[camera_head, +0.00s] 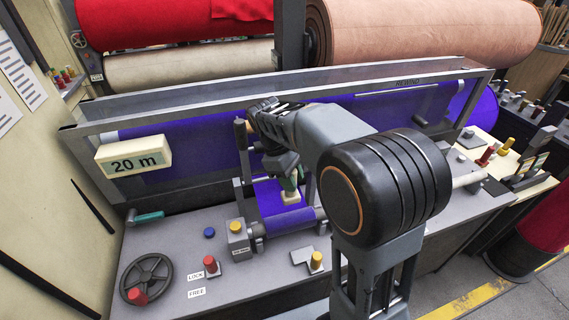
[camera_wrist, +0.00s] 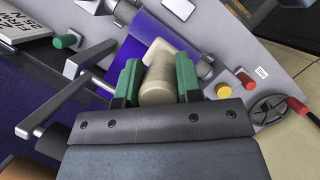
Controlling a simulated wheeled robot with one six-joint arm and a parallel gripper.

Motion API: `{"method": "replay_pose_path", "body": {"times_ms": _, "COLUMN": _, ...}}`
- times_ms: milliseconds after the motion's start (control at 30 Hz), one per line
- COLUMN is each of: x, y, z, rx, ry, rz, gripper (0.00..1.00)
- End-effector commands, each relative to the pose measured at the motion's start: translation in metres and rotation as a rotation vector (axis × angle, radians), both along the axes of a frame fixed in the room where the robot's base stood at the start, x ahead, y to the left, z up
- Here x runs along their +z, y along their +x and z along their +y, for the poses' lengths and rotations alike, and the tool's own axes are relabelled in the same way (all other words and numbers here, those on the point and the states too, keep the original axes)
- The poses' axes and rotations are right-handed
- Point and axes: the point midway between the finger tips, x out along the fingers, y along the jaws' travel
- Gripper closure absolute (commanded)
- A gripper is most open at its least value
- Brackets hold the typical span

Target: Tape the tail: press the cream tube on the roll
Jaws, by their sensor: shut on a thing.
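The cream tube (camera_wrist: 157,82) is between the two green fingers of my gripper (camera_wrist: 158,78) in the wrist view, and the fingers are shut on it. In the head view my gripper (camera_head: 291,182) points down, with the cream tube (camera_head: 290,198) showing at its tip. The purple roll (camera_head: 292,221) lies just below and in front of the tube, on the grey bench top. In the wrist view the roll (camera_wrist: 204,68) shows partly behind the tube and the right finger. I cannot tell whether the tube touches the roll.
A handwheel (camera_head: 147,279) with a red knob, a red lever (camera_head: 211,265) and yellow knobs (camera_head: 316,261) stand on the bench front. A "20 m" display (camera_head: 134,162) hangs at the left. Metal rails (camera_head: 280,88) and large felt rolls (camera_head: 430,40) stand behind.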

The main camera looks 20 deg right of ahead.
Motion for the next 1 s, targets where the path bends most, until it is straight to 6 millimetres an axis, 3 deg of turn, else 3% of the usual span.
{"method": "replay_pose_path", "body": {"times_ms": 667, "x": 0.001, "y": -0.002, "z": -0.001, "rx": 0.0, "ry": 0.0, "rz": 0.0, "gripper": 1.0}}
{"method": "replay_pose_path", "body": {"times_ms": 1000, "x": -0.024, "y": -0.002, "z": -0.002, "rx": -0.001, "ry": 0.0, "rz": 0.001, "gripper": 1.0}}
